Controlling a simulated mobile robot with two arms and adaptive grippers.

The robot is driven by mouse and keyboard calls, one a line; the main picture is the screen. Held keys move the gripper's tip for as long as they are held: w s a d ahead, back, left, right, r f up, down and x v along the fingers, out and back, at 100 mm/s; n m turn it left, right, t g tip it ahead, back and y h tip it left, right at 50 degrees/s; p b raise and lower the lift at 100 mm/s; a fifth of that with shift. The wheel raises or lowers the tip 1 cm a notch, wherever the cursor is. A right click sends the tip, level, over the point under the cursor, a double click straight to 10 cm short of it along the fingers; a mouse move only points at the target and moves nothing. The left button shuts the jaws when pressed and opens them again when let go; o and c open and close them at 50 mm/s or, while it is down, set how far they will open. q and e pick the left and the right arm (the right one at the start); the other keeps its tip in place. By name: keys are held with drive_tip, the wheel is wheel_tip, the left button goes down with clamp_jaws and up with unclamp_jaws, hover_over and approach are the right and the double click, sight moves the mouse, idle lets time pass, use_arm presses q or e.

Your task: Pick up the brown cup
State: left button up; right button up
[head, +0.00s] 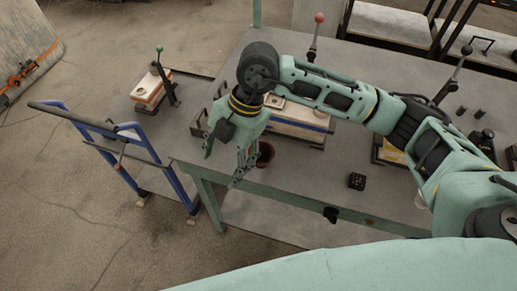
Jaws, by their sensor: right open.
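The brown cup (266,154) stands on the grey table near its front left part. My right gripper (223,168) comes in from the right and points down near the table's front left edge. Its fingers are spread open, with no object visible between them. The cup shows just right of the right-hand finger, which partly covers it. I cannot tell whether finger and cup touch. My left gripper is not in view.
Behind my right arm, a white and orange box (300,120) stands on the table (300,190). A small black block (356,181) lies nearer the front edge. A blue hand cart (155,155) stands left of the table. The front middle of the table is mostly clear.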

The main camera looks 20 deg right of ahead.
sight(260, 159)
drive_tip(key=w+d+m+t+h, duration=0.15)
drive_tip(key=w+d+h, duration=0.3)
drive_tip(key=d, duration=0.45)
drive_tip(key=shift+m, duration=0.45)
drive_tip(key=f+p, duration=0.1)
drive_tip(key=f, duration=0.3)
drive_tip(key=d+f+p, duration=0.1)
drive_tip(key=f, duration=0.1)
drive_tip(key=shift+f+p, duration=0.25)
drive_tip(key=shift+p, duration=0.05)
drive_tip(key=shift+f, duration=0.5)
drive_tip(key=shift+w, duration=0.1)
drive_tip(key=c, duration=1.2)
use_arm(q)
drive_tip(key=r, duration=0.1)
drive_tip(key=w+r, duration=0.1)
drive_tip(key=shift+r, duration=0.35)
use_arm(e)
drive_tip(key=shift+r, duration=0.1)
